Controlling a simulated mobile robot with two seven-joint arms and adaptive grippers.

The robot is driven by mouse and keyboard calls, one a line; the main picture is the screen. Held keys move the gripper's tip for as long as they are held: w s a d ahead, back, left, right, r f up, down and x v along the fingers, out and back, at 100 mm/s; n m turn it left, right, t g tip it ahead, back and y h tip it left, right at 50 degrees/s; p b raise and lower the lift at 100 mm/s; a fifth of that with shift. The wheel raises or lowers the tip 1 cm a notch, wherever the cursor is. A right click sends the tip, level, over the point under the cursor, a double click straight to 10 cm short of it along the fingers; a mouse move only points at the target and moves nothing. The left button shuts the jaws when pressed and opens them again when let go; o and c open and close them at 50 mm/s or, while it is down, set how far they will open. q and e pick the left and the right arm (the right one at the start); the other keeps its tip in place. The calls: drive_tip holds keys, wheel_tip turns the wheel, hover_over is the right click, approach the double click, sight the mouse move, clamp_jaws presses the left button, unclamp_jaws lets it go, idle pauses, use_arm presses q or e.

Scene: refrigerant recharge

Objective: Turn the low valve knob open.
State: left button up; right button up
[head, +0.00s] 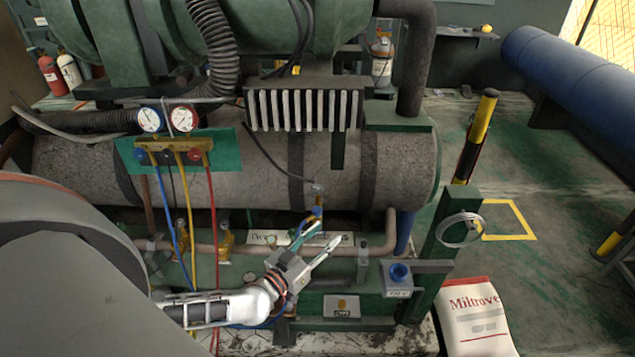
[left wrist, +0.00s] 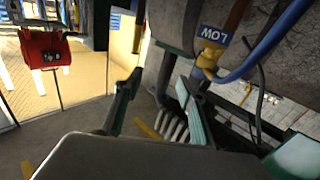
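The gauge manifold has a blue-rimmed gauge (head: 150,119) and a red-rimmed gauge (head: 184,118) above a yellow body. A blue knob (head: 140,155), apparently the low valve knob, sits at the body's left end; a red knob (head: 195,155) is towards its right end. My left gripper (head: 322,234) is open and empty, well to the right of and below the knobs in the head view. The left wrist view shows its fingers (left wrist: 158,105) spread apart, with a blue LOW label (left wrist: 213,35), a brass fitting (left wrist: 208,58) and a blue hose (left wrist: 265,45) beyond. My right gripper is not in view.
Blue, yellow (head: 191,230) and red hoses hang below the manifold. A grey tank (head: 240,175) lies behind it.

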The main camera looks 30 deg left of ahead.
sight(315, 191)
use_arm(q)
drive_tip(key=w+a+r+n+y, duration=0.2)
drive_tip(key=w+a+y, duration=0.15)
drive_tip(key=a, duration=0.65)
drive_tip(key=shift+y, duration=0.25)
drive_tip(key=w, duration=0.6)
drive_tip(key=w+a+b, duration=0.1)
drive_tip(key=w, duration=0.2)
drive_tip(key=shift+w+f, duration=0.35)
drive_tip(key=shift+w, duration=0.7)
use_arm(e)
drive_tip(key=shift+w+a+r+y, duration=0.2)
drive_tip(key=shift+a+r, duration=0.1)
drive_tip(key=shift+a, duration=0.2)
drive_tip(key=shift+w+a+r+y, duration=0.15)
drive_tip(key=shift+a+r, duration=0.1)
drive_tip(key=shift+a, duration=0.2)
use_arm(q)
drive_tip(key=shift+c, duration=0.5)
clamp_jaws()
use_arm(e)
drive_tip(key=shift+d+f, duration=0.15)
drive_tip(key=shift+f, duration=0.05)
